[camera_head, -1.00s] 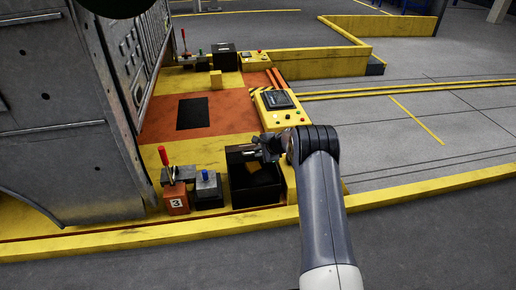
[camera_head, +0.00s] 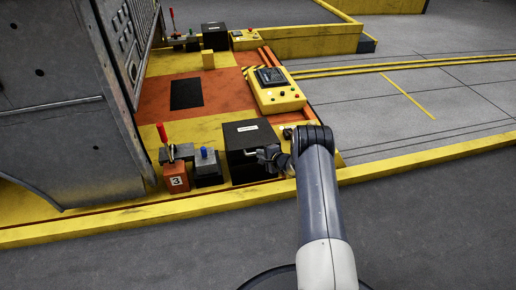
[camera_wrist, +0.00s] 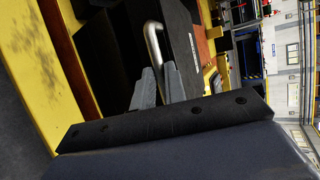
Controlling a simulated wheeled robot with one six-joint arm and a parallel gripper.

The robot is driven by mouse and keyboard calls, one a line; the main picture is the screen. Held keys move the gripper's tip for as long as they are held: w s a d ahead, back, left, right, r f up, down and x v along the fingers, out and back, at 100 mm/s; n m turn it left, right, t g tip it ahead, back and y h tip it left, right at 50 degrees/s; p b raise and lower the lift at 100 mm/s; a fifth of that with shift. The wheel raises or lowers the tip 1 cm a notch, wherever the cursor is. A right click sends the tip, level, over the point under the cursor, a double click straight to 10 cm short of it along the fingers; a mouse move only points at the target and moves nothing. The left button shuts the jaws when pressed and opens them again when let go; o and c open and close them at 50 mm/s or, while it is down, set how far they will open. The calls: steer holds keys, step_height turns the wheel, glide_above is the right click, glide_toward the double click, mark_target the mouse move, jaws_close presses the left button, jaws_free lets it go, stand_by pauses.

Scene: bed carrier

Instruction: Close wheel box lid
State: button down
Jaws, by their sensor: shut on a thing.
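The black wheel box (camera_head: 240,171) stands on the yellow platform, left of my arm. Its black lid (camera_head: 240,132), with a white label, now lies over the top and hides the inside. Whether it is fully seated I cannot tell. The silver lid handle (camera_wrist: 153,42) stands out from the box front, and my gripper (camera_head: 270,156) is at it. In the wrist view the two grey fingers of my gripper (camera_wrist: 157,82) are at the near end of the handle, shut on it; the exact contact is partly hidden.
Left of the box are a small box with a blue button (camera_head: 207,167) and a red-handled lever on an orange block marked 3 (camera_head: 176,178). A yellow control panel (camera_head: 276,91) is behind. A yellow curb (camera_head: 130,216) runs along the front; grey floor lies before it.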

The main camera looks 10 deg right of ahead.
steer(key=f, duration=0.2)
steer(key=f+t, duration=0.1)
steer(key=f, duration=0.1)
steer(key=f+t, duration=0.1)
steer(key=shift+s+a+f+n+y, duration=0.1)
steer(key=shift+s+f+n+y, duration=0.2)
steer(key=shift+f+n+y, duration=0.1)
steer(key=c, duration=1.5)
jaws_free()
steer(key=shift+o, duration=0.2)
steer(key=p+v, duration=0.4)
steer(key=v, duration=0.7)
steer(key=shift+p, duration=0.35)
steer(key=shift+w+a, duration=0.1)
steer(key=shift+w, duration=0.05)
